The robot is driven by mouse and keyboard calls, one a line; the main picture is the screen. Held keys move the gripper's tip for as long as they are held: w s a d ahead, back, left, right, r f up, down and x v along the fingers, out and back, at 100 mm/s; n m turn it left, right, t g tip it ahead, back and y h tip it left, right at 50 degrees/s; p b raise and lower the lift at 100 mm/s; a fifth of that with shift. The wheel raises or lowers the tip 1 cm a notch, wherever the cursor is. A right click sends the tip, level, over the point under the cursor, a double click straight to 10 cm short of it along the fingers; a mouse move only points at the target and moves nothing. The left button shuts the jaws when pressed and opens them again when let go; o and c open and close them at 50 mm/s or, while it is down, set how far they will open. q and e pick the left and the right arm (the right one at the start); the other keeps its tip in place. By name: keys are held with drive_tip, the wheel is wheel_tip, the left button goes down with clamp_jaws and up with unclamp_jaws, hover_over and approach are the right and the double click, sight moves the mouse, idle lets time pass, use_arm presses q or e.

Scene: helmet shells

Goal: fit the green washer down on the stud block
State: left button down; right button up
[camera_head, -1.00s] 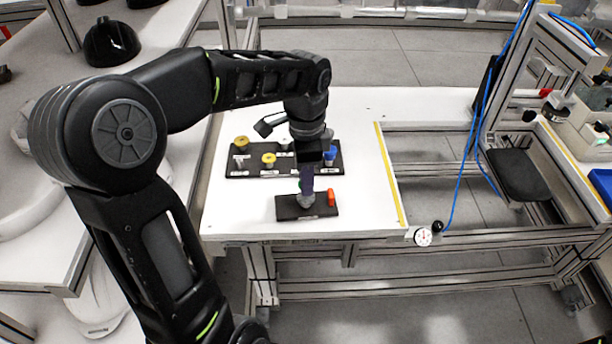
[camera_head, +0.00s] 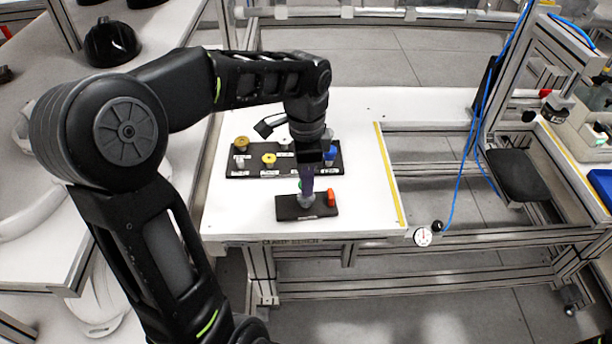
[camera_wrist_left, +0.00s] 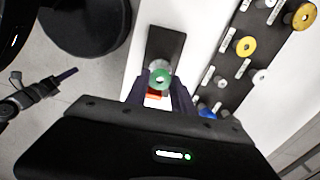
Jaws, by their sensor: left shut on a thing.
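The green washer (camera_wrist_left: 161,79) is between the fingertips of my left gripper (camera_wrist_left: 160,88), which is shut on it. In the head view, my left gripper (camera_head: 306,192) points down over the dark stud block (camera_head: 288,210), and only a sliver of green shows. A grey round part (camera_wrist_left: 159,65) of the block is right by the washer in the wrist view. An orange-red peg (camera_head: 331,197) stands on the block's right side. I cannot tell whether the washer touches the stud or is just above it.
A dark rack (camera_head: 238,173) with yellow, white and blue pieces on labelled places lies just behind the block. The white table (camera_head: 360,205) is clear to the right, up to a yellow edge strip (camera_head: 390,175). A black helmet shell (camera_head: 112,43) sits at the far left.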

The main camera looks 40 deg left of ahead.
idle(0.4)
use_arm(q)
drive_tip(key=shift+f+b, duration=1)
drive_tip(key=shift+f, duration=0.7)
drive_tip(key=shift+r, duration=0.2)
drive_tip(key=shift+r+p, duration=1.2)
idle(1.3)
drive_tip(key=shift+f+b, duration=0.6)
drive_tip(key=shift+f, duration=0.75)
drive_tip(key=c, duration=1)
unclamp_jaws()
